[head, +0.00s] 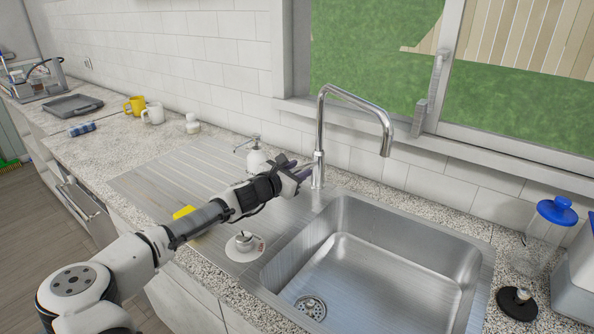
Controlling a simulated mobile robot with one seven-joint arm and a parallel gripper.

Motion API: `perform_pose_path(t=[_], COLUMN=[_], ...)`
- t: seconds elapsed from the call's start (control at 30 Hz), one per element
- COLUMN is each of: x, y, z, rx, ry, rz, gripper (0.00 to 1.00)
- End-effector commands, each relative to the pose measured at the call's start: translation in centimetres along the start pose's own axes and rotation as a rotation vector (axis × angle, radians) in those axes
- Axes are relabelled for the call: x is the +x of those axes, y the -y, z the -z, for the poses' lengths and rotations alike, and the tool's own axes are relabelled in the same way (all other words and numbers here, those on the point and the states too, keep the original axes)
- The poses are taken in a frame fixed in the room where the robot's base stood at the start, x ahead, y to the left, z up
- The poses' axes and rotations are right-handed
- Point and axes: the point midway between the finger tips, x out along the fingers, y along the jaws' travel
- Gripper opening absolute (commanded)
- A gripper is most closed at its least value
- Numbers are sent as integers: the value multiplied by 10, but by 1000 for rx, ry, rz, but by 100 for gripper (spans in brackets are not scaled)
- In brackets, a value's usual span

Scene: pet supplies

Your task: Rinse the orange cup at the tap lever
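A yellow-orange mug (135,105), the nearest match to the orange cup, stands upright on the counter at the back left, beside a white mug (153,113). The chrome tap (320,135) rises behind the sink, with its spout over the basin. My gripper (302,172) is at the foot of the tap, far from the mug. A tap lever cannot be made out; the gripper may cover it. The fingers are small and dark, and whether they are open or shut on something is unclear.
The steel sink basin (400,255) looks empty. A white pump bottle (257,158) stands close behind my gripper. A yellow block (183,212) and a white round item (243,240) lie by my forearm. A blue-lidded jar (548,225) stands at right.

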Motion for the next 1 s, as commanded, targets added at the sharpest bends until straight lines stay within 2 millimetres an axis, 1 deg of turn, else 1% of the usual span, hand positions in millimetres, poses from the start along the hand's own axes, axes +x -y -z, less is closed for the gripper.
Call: perform_pose_path(t=[0.17,0.27,0.37,0.6,0.8,0.9,1.0], x=[-1,-8,-23,-77,-115,-128,-135], y=[0,-1,-2,-1,0,0,0], z=[0,1,2,4,3,2,1], rx=[0,0,2,3,3,2,0], ry=[0,0,0,-1,-2,0,0], rz=[-1,-2,-3,-3,-3,-2,-1], gripper=[38,38,38,38,38,38,38])
